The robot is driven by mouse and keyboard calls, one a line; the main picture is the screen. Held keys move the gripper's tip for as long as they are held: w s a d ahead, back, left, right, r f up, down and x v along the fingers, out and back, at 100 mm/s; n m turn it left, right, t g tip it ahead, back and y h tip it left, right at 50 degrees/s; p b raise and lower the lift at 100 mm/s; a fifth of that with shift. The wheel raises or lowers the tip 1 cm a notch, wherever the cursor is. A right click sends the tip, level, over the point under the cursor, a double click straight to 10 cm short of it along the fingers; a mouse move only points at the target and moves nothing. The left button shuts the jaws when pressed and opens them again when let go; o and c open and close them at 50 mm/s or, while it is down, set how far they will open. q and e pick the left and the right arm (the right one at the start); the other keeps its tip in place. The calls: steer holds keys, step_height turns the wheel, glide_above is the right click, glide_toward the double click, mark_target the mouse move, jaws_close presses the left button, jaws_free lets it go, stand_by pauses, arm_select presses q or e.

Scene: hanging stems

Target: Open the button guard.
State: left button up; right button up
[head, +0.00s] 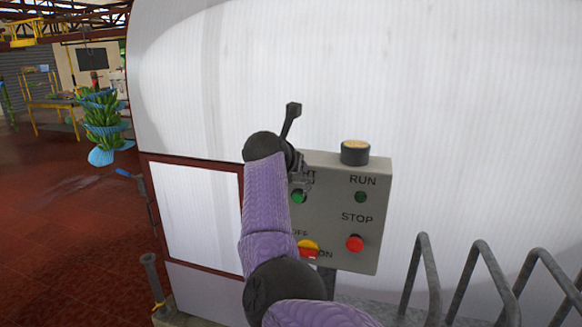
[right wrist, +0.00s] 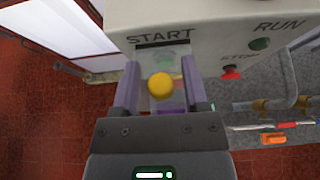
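In the head view a grey control box (head: 335,215) on the white machine carries START, RUN and STOP labels. My right gripper (head: 299,182) is in front of its START area, by a green button (head: 298,197). The right wrist view shows my right gripper (right wrist: 161,98) with its fingers apart. A clear, see-through flap, apparently the button guard (right wrist: 178,72), hangs below a black strip under START and lies between the fingers. I cannot tell whether they touch it. A yellow round part (right wrist: 160,86) also shows there. My left gripper is out of view.
A red STOP button (head: 354,243) and a green RUN lamp (head: 361,196) are right of the gripper. A yellow and red switch (head: 308,248) is below. A black cylinder (head: 355,153) tops the box. Grey metal rails (head: 478,280) stand at the lower right.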

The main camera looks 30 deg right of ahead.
steer(key=shift+o, duration=0.3)
steer(key=shift+a, duration=0.15)
steer(key=shift+s+a+r+b, duration=0.1)
steer(key=shift+s+a+b, duration=0.2)
steer(key=shift+b, duration=0.1)
steer(key=b+v, duration=0.3)
steer(key=v, duration=0.6)
steer(key=shift+w+r, duration=0.1)
